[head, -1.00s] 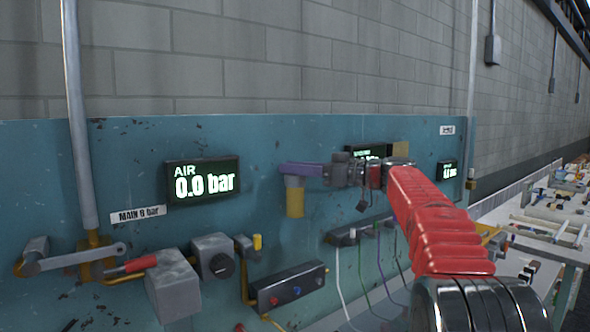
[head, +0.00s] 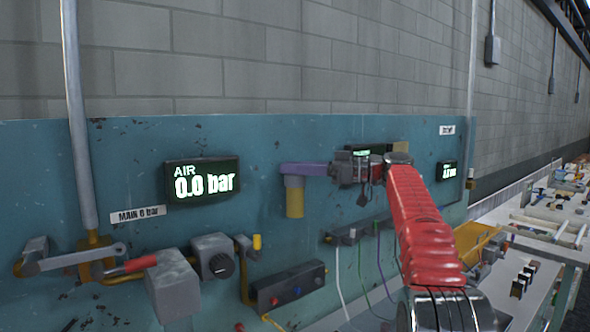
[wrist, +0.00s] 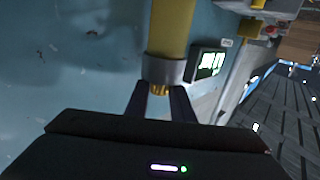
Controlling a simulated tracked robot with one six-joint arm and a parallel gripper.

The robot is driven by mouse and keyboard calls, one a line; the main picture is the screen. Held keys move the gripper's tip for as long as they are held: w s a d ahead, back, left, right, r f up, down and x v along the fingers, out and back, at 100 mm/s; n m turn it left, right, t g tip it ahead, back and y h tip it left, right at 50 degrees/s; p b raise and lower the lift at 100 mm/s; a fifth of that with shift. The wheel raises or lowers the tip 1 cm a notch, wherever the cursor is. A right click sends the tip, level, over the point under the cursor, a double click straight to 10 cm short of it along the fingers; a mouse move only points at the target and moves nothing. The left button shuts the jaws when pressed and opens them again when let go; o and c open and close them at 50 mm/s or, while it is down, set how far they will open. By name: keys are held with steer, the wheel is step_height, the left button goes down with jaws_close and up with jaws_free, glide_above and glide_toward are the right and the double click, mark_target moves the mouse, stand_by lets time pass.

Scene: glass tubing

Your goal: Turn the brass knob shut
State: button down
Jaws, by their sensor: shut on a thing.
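In the wrist view, the brass knob (wrist: 160,89) shows as a small ribbed end below a grey collar (wrist: 164,69) and a thick yellow cylinder (wrist: 171,30). My gripper (wrist: 160,92) has its two dark fingers on either side of the knob and is shut on it. The fingers hide part of the knob. In the head view, my red arm reaches up to the teal panel (head: 130,150), and I cannot make out the knob there.
The AIR display (head: 203,181) on the panel reads 0.0 bar. Thin hoses hang below my arm. A cluttered bench (head: 545,240) is at right.

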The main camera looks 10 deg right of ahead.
steer(key=shift+r, duration=0.1)
stand_by(0.3)
steer(key=c, duration=1.5)
jaws_free()
steer(key=shift+c, duration=0.2)
steer(key=shift+d, duration=0.1)
steer(key=v, duration=1.3)
steer(key=shift+d, duration=0.3)
steer(key=shift+s, duration=0.15)
